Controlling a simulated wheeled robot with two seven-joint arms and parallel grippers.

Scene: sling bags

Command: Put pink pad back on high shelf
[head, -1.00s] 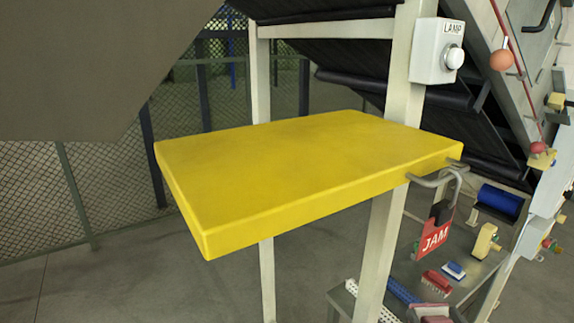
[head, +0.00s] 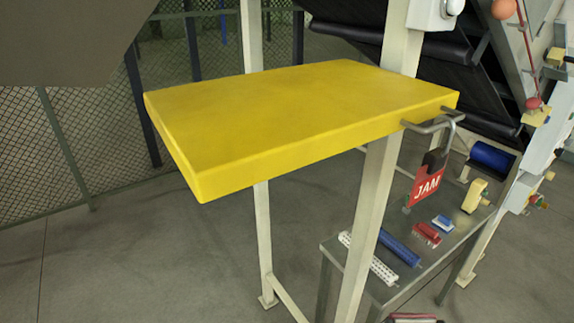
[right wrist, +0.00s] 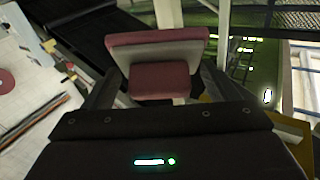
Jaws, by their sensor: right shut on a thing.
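A dusky pink pad (right wrist: 160,82) shows in the right wrist view, a block with a wider, pale-edged plate above it. My right gripper (right wrist: 157,76) is shut on it, with one dark finger on each side. A small pink and pale edge (head: 414,318) at the bottom of the head view may be the same pad; too little shows to be sure. A yellow slab (head: 300,115) stands level on pale posts in the head view, with its top bare. I cannot tell whether it is the high shelf. My left gripper is in neither current view.
Below, a grey metal table (head: 400,292) holds blue, red and white brush-like pieces. Dark rollers (head: 340,38) and a sloped panel stand behind at the right. Mesh fence (head: 80,140) runs at left.

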